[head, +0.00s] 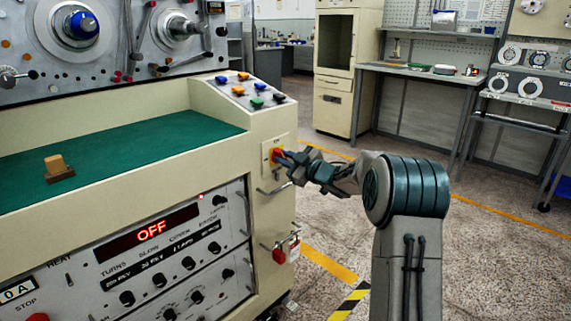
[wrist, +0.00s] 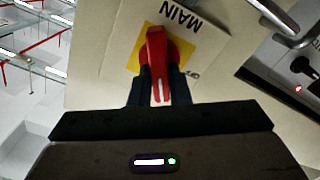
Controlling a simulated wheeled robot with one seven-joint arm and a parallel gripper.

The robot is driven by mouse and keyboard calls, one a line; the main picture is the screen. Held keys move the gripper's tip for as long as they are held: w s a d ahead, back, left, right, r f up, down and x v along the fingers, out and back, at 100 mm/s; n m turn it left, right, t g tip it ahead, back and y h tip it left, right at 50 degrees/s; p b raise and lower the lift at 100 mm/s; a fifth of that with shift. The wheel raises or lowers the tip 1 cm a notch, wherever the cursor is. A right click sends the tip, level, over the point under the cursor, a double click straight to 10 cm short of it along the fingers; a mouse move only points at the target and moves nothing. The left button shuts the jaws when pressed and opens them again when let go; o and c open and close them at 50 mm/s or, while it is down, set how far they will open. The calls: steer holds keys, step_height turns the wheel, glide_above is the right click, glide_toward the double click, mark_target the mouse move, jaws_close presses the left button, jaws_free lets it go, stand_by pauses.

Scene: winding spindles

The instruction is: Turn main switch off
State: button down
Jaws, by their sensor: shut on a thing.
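The main switch is a red rotary handle (wrist: 156,48) on a yellow plate (wrist: 186,56) marked MAIN in the wrist view. In the head view the switch's yellow plate (head: 268,150) is on the right end face of the cream winding machine. My gripper (head: 283,160) reaches it from the right. In the wrist view my gripper (wrist: 159,84) has a dark finger on each side of the red handle and is shut on it. The handle's white stripe points toward my gripper. The red display (head: 151,230) on the front panel reads OFF.
A metal bar handle (head: 275,188) and a red padlock-like part (head: 279,254) are below the switch. Coloured buttons (head: 251,91) are on the sloped panel above. A small wooden block (head: 57,167) sits on the green mat (head: 130,150). Open floor lies right of the machine.

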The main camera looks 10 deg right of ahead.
steer(key=n+b, duration=0.2)
steer(key=n, duration=0.1)
steer(key=f+n+b, duration=0.1)
steer(key=n+b, duration=0.1)
steer(key=n, duration=0.1)
steer(key=shift+s+a+b, duration=0.1)
steer(key=shift+a+b, duration=0.1)
steer(key=shift+b, duration=0.1)
steer(key=n+b, duration=0.3)
steer(key=n, duration=0.2)
steer(key=shift+b, duration=0.35)
steer(key=shift+n, duration=0.4)
steer(key=c, duration=1.4)
jaws_free()
steer(key=shift+o, duration=0.2)
steer(key=shift+r, duration=0.1)
steer(key=shift+s+d, duration=0.2)
steer(key=p+v, duration=0.2)
steer(key=v, duration=1.1)
steer(key=shift+s+p, duration=0.2)
steer(key=shift+p, duration=0.2)
